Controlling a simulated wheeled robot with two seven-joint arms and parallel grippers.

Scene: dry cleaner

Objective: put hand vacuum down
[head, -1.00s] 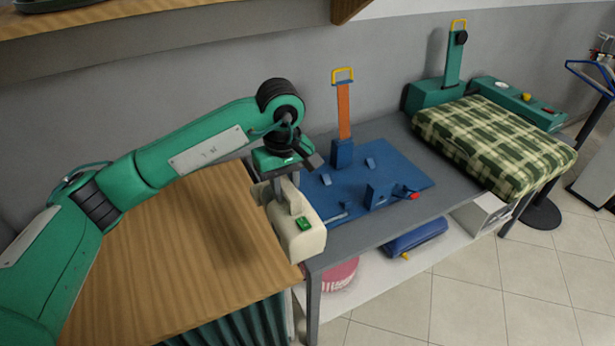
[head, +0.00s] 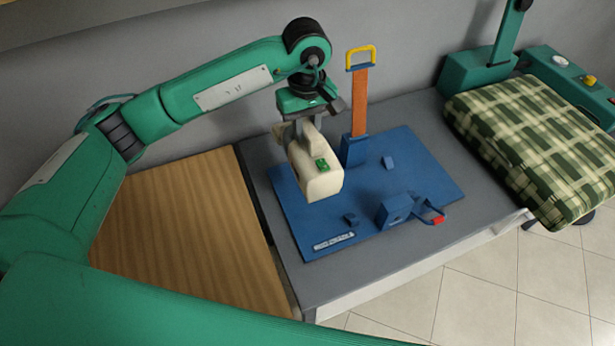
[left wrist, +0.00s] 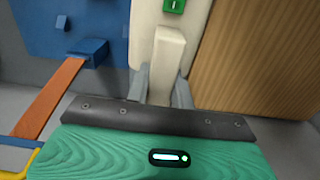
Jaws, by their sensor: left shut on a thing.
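The hand vacuum (head: 318,172) is cream with a green button, and hangs in my left gripper (head: 300,135). It shows over the left part of the blue board (head: 420,172) on the grey table. In the left wrist view the fingers (left wrist: 160,88) are closed on its cream handle (left wrist: 168,55), and the blue board (left wrist: 30,25) shows to its left. Whether its underside touches the board is hidden in the head view. A green arm part of mine crosses the bottom of the head view; my right gripper is not seen.
An orange upright with a yellow handle (head: 360,95) stands at the board's back. Blue blocks (head: 394,209) and a red-tipped clamp (head: 436,218) sit toward its front. A wooden surface (head: 185,235) is at left, a plaid pad (head: 540,140) at right. Bare grey table (head: 375,265) lies in front.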

